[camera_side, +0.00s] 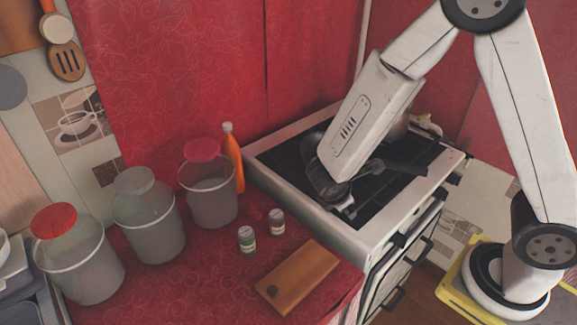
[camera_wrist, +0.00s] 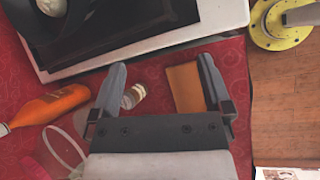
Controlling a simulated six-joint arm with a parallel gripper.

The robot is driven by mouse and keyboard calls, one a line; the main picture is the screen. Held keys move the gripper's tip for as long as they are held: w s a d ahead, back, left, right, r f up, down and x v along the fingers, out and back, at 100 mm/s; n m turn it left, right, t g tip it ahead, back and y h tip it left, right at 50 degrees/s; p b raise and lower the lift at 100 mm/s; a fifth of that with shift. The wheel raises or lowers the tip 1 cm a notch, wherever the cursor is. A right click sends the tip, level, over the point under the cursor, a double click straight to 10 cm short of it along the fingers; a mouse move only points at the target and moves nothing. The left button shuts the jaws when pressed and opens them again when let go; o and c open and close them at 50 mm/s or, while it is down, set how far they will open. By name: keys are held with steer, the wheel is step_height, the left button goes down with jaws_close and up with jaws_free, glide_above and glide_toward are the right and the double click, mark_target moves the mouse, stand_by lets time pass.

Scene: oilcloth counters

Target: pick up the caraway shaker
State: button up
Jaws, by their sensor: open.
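Two small shakers with pale grey lids stand upright on the red counter in the side view: one with a green label (camera_side: 247,241) and one with a darker label (camera_side: 277,223). I cannot read which is caraway. In the wrist view one shaker (camera_wrist: 133,95) shows just right of my left finger. A pale shape left of that finger may be the other, partly hidden. My gripper (camera_wrist: 162,72) is open, with nothing between its fingers. In the side view, my gripper (camera_side: 346,207) is over the stove's front left edge, right of and apart from both shakers.
A wooden board (camera_side: 297,276) lies right of the shakers. An orange bottle (camera_side: 234,157) and several lidded buckets, one with a pink lid (camera_side: 208,195), stand behind and left. The white stove (camera_side: 345,234) with a dark pan (camera_side: 318,150) borders the counter's right side.

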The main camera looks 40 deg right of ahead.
steer(key=w+a+f+n+t+h, duration=0.1)
steer(key=w+a+f+n+t, duration=0.3)
steer(key=w+a+n+t, duration=0.45)
steer(key=n+t+y, duration=0.3)
steer(key=n+y, duration=0.1)
steer(key=n, duration=0.6)
glide_above(250, 247)
steer(key=s, duration=0.3)
step_height(250, 247, down, 4)
steer(key=r, duration=0.1)
steer(key=shift+w+a+f+m, duration=0.15)
steer(key=shift+a+f+m, duration=0.1)
steer(key=shift+a, duration=0.1)
steer(key=shift+f, duration=3.1)
steer(key=shift+f, duration=0.45)
steer(key=shift+x, duration=2.5)
